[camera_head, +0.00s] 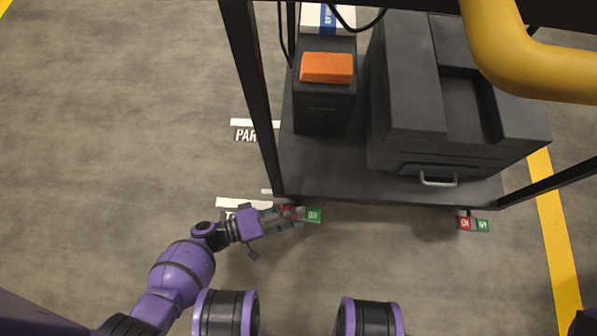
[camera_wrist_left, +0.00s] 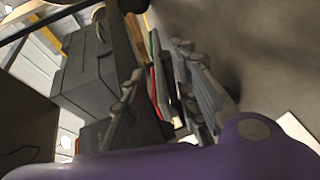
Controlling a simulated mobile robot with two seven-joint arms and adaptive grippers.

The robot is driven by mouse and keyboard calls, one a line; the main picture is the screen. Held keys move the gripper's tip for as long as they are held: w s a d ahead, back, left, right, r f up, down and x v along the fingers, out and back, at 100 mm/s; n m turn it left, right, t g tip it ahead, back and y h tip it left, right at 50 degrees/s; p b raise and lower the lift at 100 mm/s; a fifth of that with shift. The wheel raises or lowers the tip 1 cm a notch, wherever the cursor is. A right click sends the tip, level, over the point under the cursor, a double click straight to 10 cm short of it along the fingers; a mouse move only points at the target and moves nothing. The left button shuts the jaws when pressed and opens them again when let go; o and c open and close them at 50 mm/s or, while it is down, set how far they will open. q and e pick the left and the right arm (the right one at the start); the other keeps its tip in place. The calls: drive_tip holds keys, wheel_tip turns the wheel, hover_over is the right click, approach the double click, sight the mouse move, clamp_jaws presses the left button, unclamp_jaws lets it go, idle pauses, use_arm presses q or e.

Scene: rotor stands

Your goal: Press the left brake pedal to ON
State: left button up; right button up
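The left brake pedal (camera_head: 313,215) is a small red and green labelled piece at the cart's front left corner. Its green part shows in the head view; its red part is partly covered by my left gripper (camera_head: 293,214). In the left wrist view, the pedal's red and green edges (camera_wrist_left: 153,75) show between the fingers of my left gripper (camera_wrist_left: 160,95), which stand apart. I cannot tell whether a finger touches the pedal. My right gripper is out of view.
The dark cart shelf (camera_head: 352,178) carries a large dark machine (camera_head: 413,100) and a box with an orange block (camera_head: 326,67). A second red and green pedal (camera_head: 473,224) sits at the front right. A yellow tube (camera_head: 530,65) crosses overhead. Floor to the left is open.

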use_arm(q)
drive_tip(key=shift+x, duration=0.95)
